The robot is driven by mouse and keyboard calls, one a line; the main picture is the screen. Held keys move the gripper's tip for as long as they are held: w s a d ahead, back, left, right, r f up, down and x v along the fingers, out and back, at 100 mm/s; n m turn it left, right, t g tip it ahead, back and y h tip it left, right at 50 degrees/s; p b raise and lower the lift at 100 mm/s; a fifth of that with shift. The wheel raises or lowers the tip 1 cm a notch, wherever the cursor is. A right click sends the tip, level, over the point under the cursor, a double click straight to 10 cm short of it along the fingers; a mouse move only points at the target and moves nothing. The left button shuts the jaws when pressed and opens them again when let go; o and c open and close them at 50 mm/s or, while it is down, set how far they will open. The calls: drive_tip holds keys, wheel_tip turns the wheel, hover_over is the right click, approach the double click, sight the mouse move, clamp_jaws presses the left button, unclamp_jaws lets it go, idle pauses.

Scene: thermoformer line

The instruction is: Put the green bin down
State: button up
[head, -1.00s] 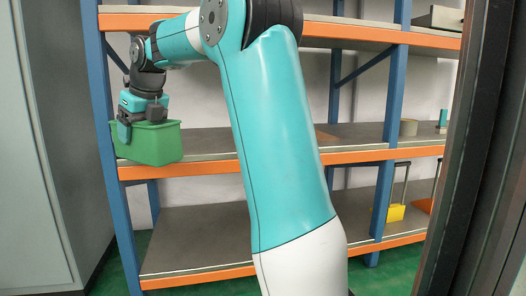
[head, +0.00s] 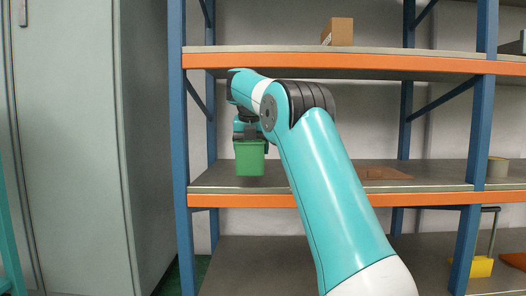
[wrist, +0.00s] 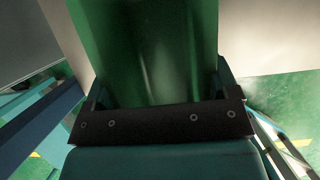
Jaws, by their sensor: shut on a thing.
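The green bin (head: 249,159) hangs upright from my gripper (head: 250,137) in the head view. It is in front of or over the left part of the middle shelf (head: 285,174); its bottom appears a little above the shelf surface, and I cannot tell its exact depth. My gripper is shut on the bin near its top; the fingers are mostly hidden by the bin and my arm. In the wrist view the green bin (wrist: 150,45) fills the upper middle, close against the dark gripper bar.
A blue upright (head: 181,150) stands left of the bin, with a grey cabinet (head: 70,150) beyond. A cardboard box (head: 338,32) sits on the upper shelf.

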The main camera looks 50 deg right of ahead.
sight(251, 151)
drive_tip(key=shift+w+d+f+p, duration=0.65)
drive_tip(key=shift+w+d, duration=0.35)
drive_tip(key=shift+d, duration=0.2)
drive_tip(key=shift+w+d+f+p, duration=0.5)
drive_tip(key=shift+w+d+f, duration=0.1)
drive_tip(key=shift+w+d, duration=0.55)
drive_tip(key=shift+w+d+f+p, duration=0.65)
drive_tip(key=shift+w+d, duration=0.25)
drive_tip(key=shift+d, duration=0.35)
drive_tip(key=o, duration=1)
drive_tip(key=shift+o, duration=0.2)
drive_tip(key=shift+r, duration=0.25)
drive_tip(key=p+v, duration=0.1)
drive_tip(key=v, duration=0.2)
drive_tip(key=shift+s+a, duration=0.15)
drive_tip(key=s+a+b, duration=0.4)
drive_tip(key=a+b, duration=0.1)
drive_tip(key=s+a+b, duration=0.2)
drive_tip(key=a, duration=0.1)
drive_tip(key=shift+s+f+b, duration=0.2)
drive_tip(key=shift+s+b, duration=0.15)
drive_tip(key=shift+s+a+r, duration=0.1)
drive_tip(key=shift+s+a, duration=0.3)
drive_tip(key=shift+a, duration=0.05)
